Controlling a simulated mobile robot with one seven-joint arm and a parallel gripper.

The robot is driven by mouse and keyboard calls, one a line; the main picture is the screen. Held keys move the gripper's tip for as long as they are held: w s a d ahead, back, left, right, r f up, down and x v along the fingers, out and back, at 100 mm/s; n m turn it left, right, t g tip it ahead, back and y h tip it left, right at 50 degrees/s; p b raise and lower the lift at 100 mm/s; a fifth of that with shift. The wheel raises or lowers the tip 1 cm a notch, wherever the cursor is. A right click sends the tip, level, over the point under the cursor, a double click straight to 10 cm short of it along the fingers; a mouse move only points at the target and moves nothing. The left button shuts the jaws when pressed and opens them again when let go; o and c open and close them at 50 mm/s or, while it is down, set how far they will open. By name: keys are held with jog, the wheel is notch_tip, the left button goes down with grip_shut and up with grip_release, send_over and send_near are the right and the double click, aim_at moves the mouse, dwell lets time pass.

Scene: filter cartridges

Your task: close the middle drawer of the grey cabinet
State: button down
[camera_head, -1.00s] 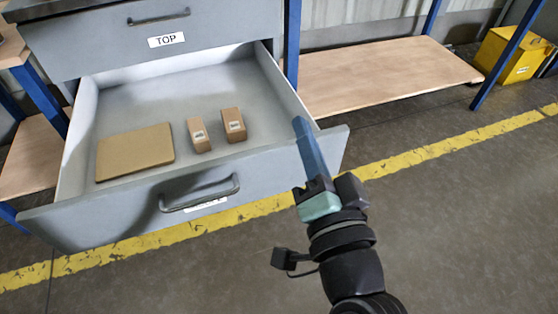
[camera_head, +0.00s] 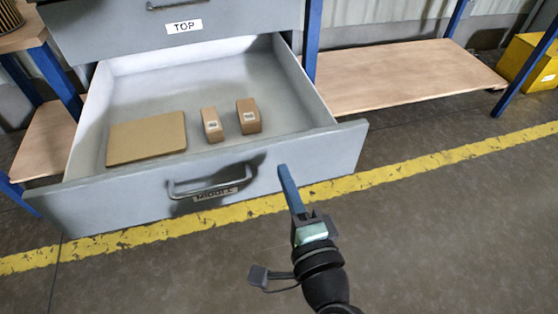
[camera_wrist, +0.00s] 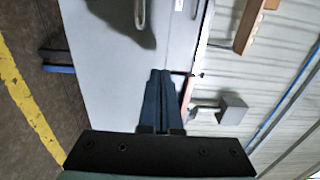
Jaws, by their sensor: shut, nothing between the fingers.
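The grey cabinet (camera_head: 110,40) stands at the upper left in the head view. Its middle drawer (camera_head: 315,160) is pulled well out, with a dark bar handle (camera_head: 210,182) and a partly covered label on its front. Inside lie a flat brown package (camera_head: 146,138) and two small brown boxes (camera_head: 212,124) (camera_head: 249,116). My gripper (camera_head: 284,170) is shut and empty. In the head view its fingertips appear at the right part of the drawer front; I cannot tell whether they touch it. In the wrist view the shut fingers (camera_wrist: 158,78) point at a grey panel.
The top drawer (camera_head: 180,22) is shut above. A wooden shelf on blue posts (camera_head: 400,76) stands to the right, with a yellow bin (camera_head: 535,62) beyond. A yellow line (camera_head: 420,167) crosses the open floor.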

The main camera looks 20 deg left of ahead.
aim_at(274, 148)
jog(key=shift+b+x, duration=0.35)
jog(key=shift+x, duration=1.85)
jog(key=shift+w, duration=0.1)
